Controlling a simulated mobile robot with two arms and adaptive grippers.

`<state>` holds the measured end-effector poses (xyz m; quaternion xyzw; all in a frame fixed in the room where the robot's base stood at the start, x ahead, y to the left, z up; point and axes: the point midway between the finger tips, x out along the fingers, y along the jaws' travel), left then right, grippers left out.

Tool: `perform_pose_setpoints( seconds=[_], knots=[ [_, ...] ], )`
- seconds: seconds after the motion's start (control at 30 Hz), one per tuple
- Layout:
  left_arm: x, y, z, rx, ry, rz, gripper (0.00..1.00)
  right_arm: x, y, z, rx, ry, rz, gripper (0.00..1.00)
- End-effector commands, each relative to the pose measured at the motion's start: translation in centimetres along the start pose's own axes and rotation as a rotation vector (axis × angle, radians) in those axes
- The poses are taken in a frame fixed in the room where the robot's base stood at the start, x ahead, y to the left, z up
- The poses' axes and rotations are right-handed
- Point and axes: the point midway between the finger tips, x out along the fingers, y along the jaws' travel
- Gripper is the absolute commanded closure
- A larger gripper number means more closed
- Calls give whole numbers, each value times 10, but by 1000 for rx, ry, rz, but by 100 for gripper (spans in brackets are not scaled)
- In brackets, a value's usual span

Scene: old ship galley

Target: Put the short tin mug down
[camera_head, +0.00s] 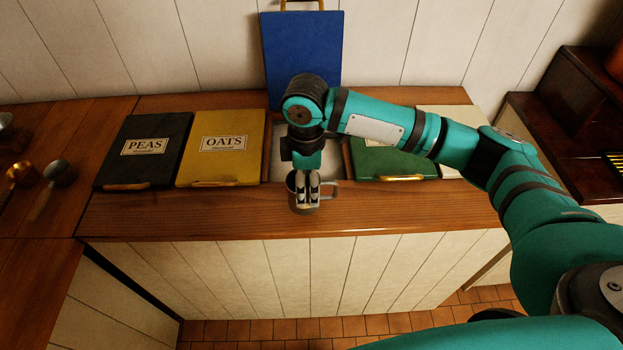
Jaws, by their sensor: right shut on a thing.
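The short tin mug (298,207) is a small grey metal cup with its handle to the right. It is at the front of the wooden counter (150,212), in front of the open bin (281,160). My right gripper (308,200) points down and is shut on the mug, with its fingers over the near side. I cannot tell whether the mug's base touches the counter, as it overlaps the front edge in the picture. My left gripper is not in view.
Closed bin lids stand on both sides: black PEAS (143,150), yellow OATS (221,148) and a green lid (390,162). A blue lid (300,55) stands raised behind the open bin. Ladles (58,172) are at far left. The counter front strip is clear either side of the mug.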

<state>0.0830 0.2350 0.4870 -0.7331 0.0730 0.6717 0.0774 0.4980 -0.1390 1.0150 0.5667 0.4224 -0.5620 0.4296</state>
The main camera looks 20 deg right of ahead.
Motion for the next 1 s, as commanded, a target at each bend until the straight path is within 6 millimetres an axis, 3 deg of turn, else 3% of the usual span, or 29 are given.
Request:
perform_pose_setpoints(
  seconds=[0.2, 0.5, 0.87, 0.9, 1.0],
  knots=[
    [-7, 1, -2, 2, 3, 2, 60, 2, 23, 11, 1, 0, 0, 66],
    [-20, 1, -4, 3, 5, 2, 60, 35, 23, 11, 0, -1, 0, 66],
    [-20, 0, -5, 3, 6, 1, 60, 40, 23, 11, -1, 0, 0, 66],
    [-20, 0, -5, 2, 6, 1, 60, 41, 23, 11, -1, 0, 0, 30],
    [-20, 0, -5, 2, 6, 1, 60, 41, 23, 11, -1, 0, 0, 17]
  ],
)
